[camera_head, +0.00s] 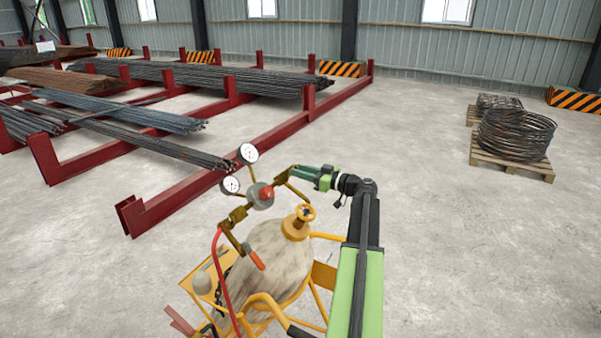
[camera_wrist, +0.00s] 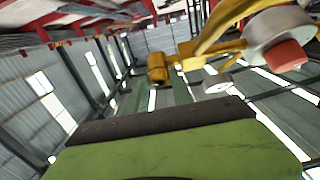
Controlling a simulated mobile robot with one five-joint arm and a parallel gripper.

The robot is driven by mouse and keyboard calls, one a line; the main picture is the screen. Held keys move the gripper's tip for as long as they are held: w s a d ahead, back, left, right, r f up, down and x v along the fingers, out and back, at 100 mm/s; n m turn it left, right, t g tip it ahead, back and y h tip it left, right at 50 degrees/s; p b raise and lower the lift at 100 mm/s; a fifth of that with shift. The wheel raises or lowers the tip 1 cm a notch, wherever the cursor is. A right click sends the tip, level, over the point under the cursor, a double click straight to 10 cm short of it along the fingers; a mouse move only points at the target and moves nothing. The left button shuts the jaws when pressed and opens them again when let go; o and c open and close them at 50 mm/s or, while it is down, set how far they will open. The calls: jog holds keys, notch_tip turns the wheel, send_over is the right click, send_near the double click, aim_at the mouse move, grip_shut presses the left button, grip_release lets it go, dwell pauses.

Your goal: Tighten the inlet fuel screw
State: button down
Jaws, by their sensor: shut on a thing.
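The pressure regulator (camera_head: 262,195) with a red knob (camera_head: 267,193) and two round gauges (camera_head: 248,153) sits above a gas cylinder (camera_head: 272,255). A brass arm runs up from its right side to a brass fitting (camera_head: 283,178), seemingly the inlet fuel screw. My gripper (camera_head: 295,171) reaches in from the right and is shut at this fitting; the exact contact is too small to see. In the wrist view, the green gripper body (camera_wrist: 170,145) fills the bottom, and the regulator's red knob (camera_wrist: 285,55) and a brass nut (camera_wrist: 157,68) show above it.
A red hose (camera_head: 217,265) hangs at the left. Red racks with steel bars (camera_head: 190,75) stand behind. Wire coils on a pallet (camera_head: 512,165) stand far right. The floor between is clear.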

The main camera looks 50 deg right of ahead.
jog(key=shift+a+m+h, duration=0.15)
jog(key=shift+m+h, duration=0.15)
jog(key=shift+m, duration=0.1)
jog(key=shift+a+r+m+h+p, duration=0.1)
jog(key=shift+m+h+p, duration=0.2)
jog(key=shift+m+h, duration=0.65)
jog(key=shift+a+f+m+h+p, duration=0.1)
jog(key=shift+m+h+p, duration=0.15)
jog(key=shift+m+h, duration=0.7)
jog(key=shift+a+r+m+h+p, duration=0.1)
jog(key=shift+m+h+p, duration=0.25)
jog(key=shift+m, duration=1.45)
jog(key=c, duration=1.4)
grip_release()
jog(key=shift+o, duration=0.2)
jog(key=shift+h, duration=0.35)
